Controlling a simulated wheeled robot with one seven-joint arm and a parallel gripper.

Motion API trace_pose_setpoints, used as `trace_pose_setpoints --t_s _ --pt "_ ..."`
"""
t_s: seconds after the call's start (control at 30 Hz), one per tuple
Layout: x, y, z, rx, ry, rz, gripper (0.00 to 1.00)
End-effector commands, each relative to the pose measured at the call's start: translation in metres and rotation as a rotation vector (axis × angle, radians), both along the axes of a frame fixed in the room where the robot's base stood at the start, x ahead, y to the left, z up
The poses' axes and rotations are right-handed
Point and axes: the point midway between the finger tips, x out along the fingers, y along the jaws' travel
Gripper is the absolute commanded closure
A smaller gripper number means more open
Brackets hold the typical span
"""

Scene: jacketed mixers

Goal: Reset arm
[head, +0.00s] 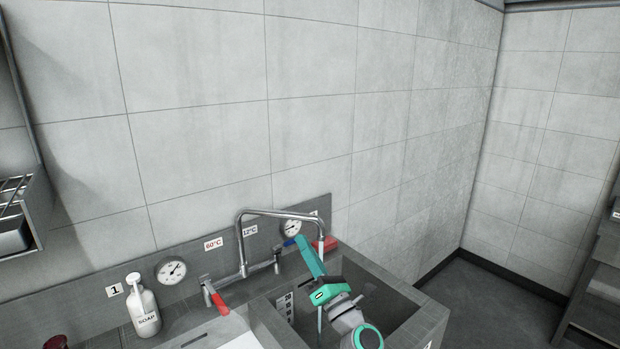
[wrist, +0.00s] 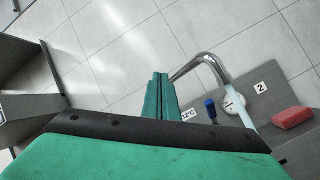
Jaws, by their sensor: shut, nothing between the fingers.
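My gripper (head: 300,241) is green, and its two fingers lie together with nothing between them. In the head view it points up and to the left over the sink basin (head: 400,319), close to the downturned end of the metal tap spout (head: 275,212). I cannot tell whether it touches the spout. In the wrist view my gripper (wrist: 160,76) shows shut, with the spout (wrist: 205,60) just to its right and the tiled wall beyond.
The tap has a red lever (head: 219,301) and a blue lever (wrist: 211,109). Two gauges (head: 171,270) (head: 291,228) sit on the backsplash. A soap bottle (head: 144,308) stands left. A red block (wrist: 292,117) lies at the back. Open floor (head: 500,305) shows right.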

Motion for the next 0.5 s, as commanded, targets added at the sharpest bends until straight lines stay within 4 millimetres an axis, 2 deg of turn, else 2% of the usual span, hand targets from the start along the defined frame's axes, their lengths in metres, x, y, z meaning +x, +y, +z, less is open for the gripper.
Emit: trace_pose_setpoints --t_s 0.13,0.27,0.5 --pt "-0.025 -0.016 0.008 0.26 0.031 0.033 1.0" --pt "-0.047 -0.038 0.006 0.475 0.059 0.057 1.0" --pt "-0.096 -0.085 -0.021 0.845 0.101 0.088 1.0"
